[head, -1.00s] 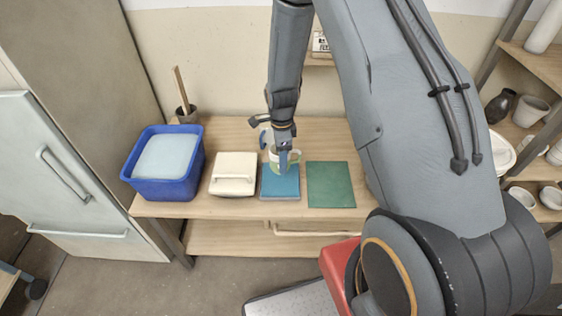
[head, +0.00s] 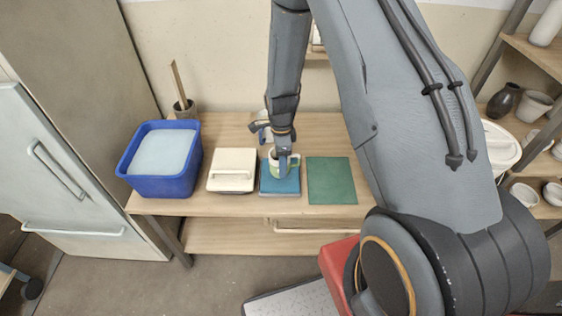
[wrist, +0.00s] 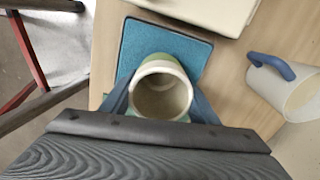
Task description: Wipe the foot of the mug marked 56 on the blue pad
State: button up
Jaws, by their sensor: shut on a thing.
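A mug with a cream rim and a green band (wrist: 160,68) is upright between the fingers of my gripper (wrist: 160,105), which is shut on it. In the head view the mug (head: 275,168) is over the blue pad (head: 280,187), low at the pad's back part. Whether its foot touches the pad cannot be told. The blue pad also shows in the wrist view (wrist: 190,48) behind the mug. My gripper (head: 283,160) comes down from above. The number on the mug cannot be read in these frames.
A blue bucket (head: 160,187) with pale liquid and a cream lidded box (head: 232,171) stand left of the pad. A green mat (head: 332,181) lies right. Another mug, white with a blue handle (wrist: 285,90), is near my gripper. A dark pot with a stick (head: 185,108) stands behind.

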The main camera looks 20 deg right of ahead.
jog(key=shift+f+b, duration=0.35)
jog(key=shift+f, duration=0.25)
dwell(0.4)
jog(key=shift+w+d+b, duration=0.3)
jog(key=shift+w+b, duration=0.1)
jog(key=shift+w, duration=0.45)
jog(key=shift+w+d+b, duration=0.25)
jog(key=shift+w+b, duration=0.1)
jog(key=shift+w, duration=0.45)
jog(key=shift+s+a+r+p, duration=0.1)
jog(key=shift+s+a+p, duration=0.35)
jog(key=shift+s, duration=0.6)
jog(key=shift+s+a+p, duration=0.25)
jog(key=shift+s+p, duration=0.35)
jog(key=shift+s, duration=0.5)
jog(key=shift+s+a+r+p, duration=0.1)
jog(key=shift+s+a+p, duration=0.35)
jog(key=shift+s, duration=0.6)
jog(key=shift+s+f, duration=0.1)
